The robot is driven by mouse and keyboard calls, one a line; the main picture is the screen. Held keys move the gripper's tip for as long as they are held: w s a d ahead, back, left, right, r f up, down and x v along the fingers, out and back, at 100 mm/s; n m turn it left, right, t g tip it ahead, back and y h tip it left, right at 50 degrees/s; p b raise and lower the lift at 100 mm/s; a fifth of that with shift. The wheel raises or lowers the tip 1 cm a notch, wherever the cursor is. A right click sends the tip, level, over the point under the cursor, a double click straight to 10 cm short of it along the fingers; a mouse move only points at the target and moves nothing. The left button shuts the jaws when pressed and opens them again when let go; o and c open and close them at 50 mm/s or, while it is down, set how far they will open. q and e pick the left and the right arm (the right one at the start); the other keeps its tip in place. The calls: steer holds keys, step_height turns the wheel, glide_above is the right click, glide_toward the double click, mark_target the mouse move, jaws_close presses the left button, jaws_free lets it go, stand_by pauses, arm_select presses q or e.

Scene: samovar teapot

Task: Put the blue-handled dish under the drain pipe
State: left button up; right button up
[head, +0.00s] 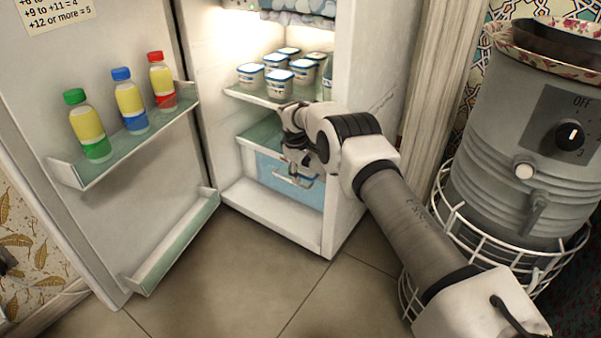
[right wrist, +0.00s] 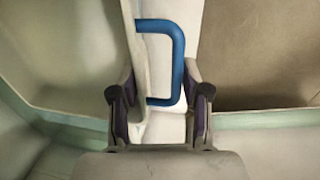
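The blue-handled dish shows in the right wrist view as a pale wall with a blue U-shaped handle (right wrist: 178,60). In the head view, a light blue box (head: 264,172) with a bar handle sits low in the open fridge and seems to be this dish. My right gripper (head: 294,170) is in front of it, partly hiding it. In the right wrist view its two fingers (right wrist: 160,105) are apart, with the handle's lower end between them; contact cannot be told. A grey downward spout (head: 535,212) on the large grey urn may be the drain pipe. My left gripper is not in view.
Several small white tubs (head: 279,85) stand on the shelf above the box. The open fridge door (head: 130,215) on the left holds bottles. The grey urn (head: 500,130) stands in a white wire stand (head: 455,215) at the right. The tiled floor (head: 230,275) in front is clear.

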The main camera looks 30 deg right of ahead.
steer(key=shift+o, duration=0.3)
steer(key=shift+r, duration=0.1)
step_height(320, 180, up, 12)
steer(key=a+p, duration=0.2)
steer(key=p, duration=0.4)
steer(key=shift+s, duration=0.4)
